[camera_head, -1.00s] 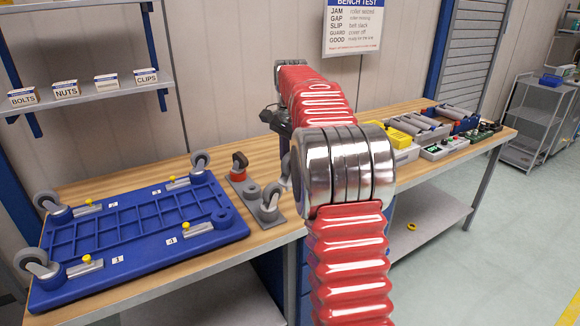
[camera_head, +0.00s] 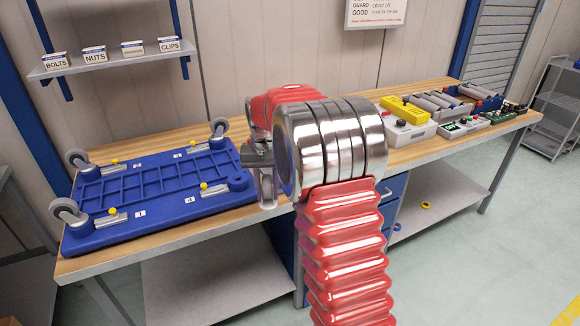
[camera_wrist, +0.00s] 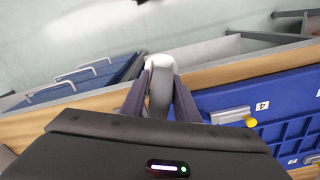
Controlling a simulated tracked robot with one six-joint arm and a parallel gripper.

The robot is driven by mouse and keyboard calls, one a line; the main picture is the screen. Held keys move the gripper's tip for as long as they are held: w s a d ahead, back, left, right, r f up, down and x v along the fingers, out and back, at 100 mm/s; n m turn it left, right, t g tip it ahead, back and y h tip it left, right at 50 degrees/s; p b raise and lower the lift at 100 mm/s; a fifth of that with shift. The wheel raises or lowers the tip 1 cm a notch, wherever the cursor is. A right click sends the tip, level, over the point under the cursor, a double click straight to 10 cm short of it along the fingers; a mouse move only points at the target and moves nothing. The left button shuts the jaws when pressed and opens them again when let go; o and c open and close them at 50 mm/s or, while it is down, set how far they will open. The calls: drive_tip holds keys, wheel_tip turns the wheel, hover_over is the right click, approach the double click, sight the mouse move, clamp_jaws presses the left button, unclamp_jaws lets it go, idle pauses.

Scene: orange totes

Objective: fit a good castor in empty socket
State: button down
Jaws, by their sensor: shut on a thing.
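The blue platform (camera_head: 160,192) lies on the bench at the left, with wheeled castors standing at three corners: back left (camera_head: 77,159), back right (camera_head: 219,128) and front left (camera_head: 65,210). The empty socket (camera_head: 238,182) is a round blue boss at the front right corner, near label 4. My gripper (camera_head: 262,163) is just right of that corner. In the wrist view my gripper (camera_wrist: 160,98) is shut on a grey castor (camera_wrist: 160,72); its pale rounded end shows between the dark fingers. The castor (camera_head: 267,188) is partly hidden by my arm in the head view.
Yellow-knobbed latches (camera_head: 204,187) sit beside the platform's corners. The bench's front edge (camera_wrist: 85,103) runs beneath my gripper. Grey and yellow units (camera_head: 408,115) stand at the bench's right. My arm hides the middle of the bench.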

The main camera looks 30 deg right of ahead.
drive_tip(key=s+a+f+n, duration=0.2)
drive_tip(key=a+f, duration=0.1)
drive_tip(key=a, duration=0.4)
drive_tip(key=s+a+f+n, duration=0.1)
drive_tip(key=a+f+n, duration=0.2)
drive_tip(key=a, duration=0.3)
drive_tip(key=shift+s+a+f, duration=0.15)
drive_tip(key=shift+s+a, duration=0.2)
drive_tip(key=shift+a, duration=0.05)
drive_tip(key=shift+d, duration=0.1)
